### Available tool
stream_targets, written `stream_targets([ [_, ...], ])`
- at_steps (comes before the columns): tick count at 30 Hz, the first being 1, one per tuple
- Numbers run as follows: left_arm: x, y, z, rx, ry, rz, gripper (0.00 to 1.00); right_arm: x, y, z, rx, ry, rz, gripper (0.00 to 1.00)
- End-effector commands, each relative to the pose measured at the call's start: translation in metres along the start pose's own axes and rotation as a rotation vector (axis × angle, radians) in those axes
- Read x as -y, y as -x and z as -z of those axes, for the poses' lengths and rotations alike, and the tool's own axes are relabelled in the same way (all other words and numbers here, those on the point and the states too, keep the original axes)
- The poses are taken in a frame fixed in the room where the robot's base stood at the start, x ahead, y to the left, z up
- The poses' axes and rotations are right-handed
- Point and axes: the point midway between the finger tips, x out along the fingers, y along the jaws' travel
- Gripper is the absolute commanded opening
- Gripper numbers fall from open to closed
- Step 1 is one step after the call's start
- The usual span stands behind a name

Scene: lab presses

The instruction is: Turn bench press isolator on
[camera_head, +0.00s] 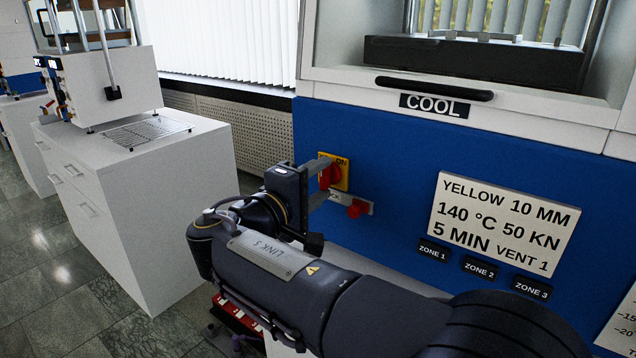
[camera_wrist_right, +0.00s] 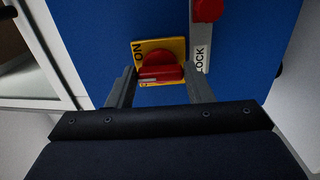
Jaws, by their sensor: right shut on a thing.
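The bench press isolator is a red rotary knob (camera_head: 328,178) on a yellow plate (camera_head: 341,174) marked ON, set in the blue press front. In the right wrist view the knob (camera_wrist_right: 160,74) has its bar lying crosswise between my fingers, and the ON print (camera_wrist_right: 138,55) is at the plate's left side. My right gripper (camera_head: 325,180) is shut on the knob, one finger at each end of the bar. The fingers partly cover the plate in the head view. My left gripper is not in view.
Close below the isolator is a grey strip with a red button (camera_head: 357,209), beside lock lettering (camera_wrist_right: 200,60). The press has a black handle (camera_head: 434,88), a COOL label and a settings sign (camera_head: 503,222). A white cabinet (camera_head: 150,200) stands at left, with open floor before it.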

Motion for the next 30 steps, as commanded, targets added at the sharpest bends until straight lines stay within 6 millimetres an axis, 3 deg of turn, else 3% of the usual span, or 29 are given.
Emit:
stream_targets([
  [1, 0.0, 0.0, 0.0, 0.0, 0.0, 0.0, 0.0, 0.001, 0.001, 0.0, -0.001, -0.001, 0.003, 0.24],
  [2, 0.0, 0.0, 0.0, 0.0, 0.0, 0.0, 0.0, 0.001, 0.001, 0.0, -0.001, -0.001, 0.003, 0.48],
  [7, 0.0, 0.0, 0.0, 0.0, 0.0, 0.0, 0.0, 0.001, 0.001, 0.0, -0.001, 0.0, 0.002, 0.68],
  [17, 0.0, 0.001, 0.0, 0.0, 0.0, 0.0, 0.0, 0.0, 0.005, 0.001, -0.002, 0.0, 0.001, 0.68],
  [30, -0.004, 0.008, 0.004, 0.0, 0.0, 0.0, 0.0, 0.0, 0.071, 0.001, -0.003, 0.0, 0.001, 0.68],
])
